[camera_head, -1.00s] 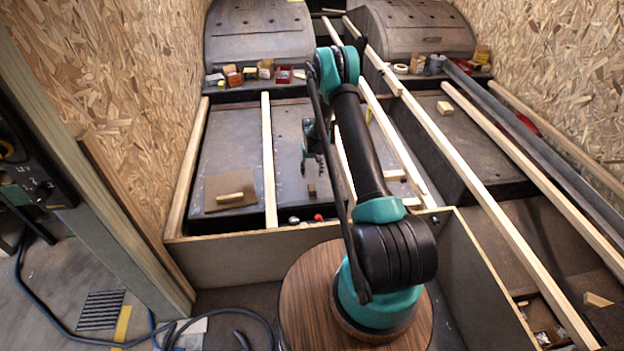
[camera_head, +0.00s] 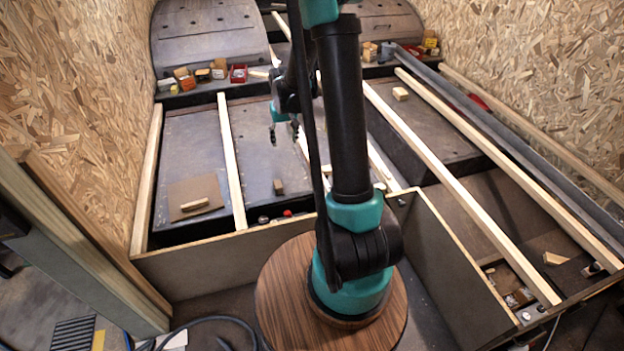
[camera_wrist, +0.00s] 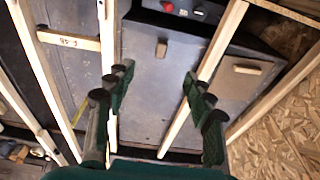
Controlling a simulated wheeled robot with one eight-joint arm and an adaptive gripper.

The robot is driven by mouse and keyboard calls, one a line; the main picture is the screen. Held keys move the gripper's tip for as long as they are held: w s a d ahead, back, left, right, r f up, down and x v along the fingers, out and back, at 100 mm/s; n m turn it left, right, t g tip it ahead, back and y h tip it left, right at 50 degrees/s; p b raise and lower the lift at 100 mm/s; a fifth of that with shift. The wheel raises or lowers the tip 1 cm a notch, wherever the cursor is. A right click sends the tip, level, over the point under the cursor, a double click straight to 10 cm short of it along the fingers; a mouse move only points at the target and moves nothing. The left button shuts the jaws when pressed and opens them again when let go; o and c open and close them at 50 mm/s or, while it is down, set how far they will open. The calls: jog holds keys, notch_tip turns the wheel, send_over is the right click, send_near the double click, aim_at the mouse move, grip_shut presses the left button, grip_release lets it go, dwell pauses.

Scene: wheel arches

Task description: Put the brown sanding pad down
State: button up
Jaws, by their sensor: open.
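A small brown block (camera_head: 278,187), which looks like the brown sanding pad, stands on the grey panel between two pale wood battens. It also shows in the wrist view (camera_wrist: 162,49), beyond the fingertips and apart from them. My gripper (camera_head: 284,136) is open and empty above the panel, farther back than the block. In the wrist view my open gripper (camera_wrist: 158,76) has its fingers wide apart with nothing between them. A brown sheet (camera_head: 183,188) with a pale wood block (camera_head: 195,204) on it lies on the panel to the left.
Long pale battens (camera_head: 231,155) cross the wheel arch area, one close to my gripper. Small boxes and a red bin (camera_head: 238,74) line a ledge at the back. A low front board (camera_head: 215,250) edges the panel. Chipboard walls (camera_head: 70,90) stand at both sides.

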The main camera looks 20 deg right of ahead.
jog(key=s+d+r+t, duration=0.1)
jog(key=s+r, duration=0.1)
jog(key=s, duration=1.2)
jog(key=s+r+t, duration=0.1)
jog(key=s+r, duration=0.2)
jog(key=s, duration=1)
jog(key=shift+s+d, duration=0.35)
jog(key=shift+r, duration=0.1)
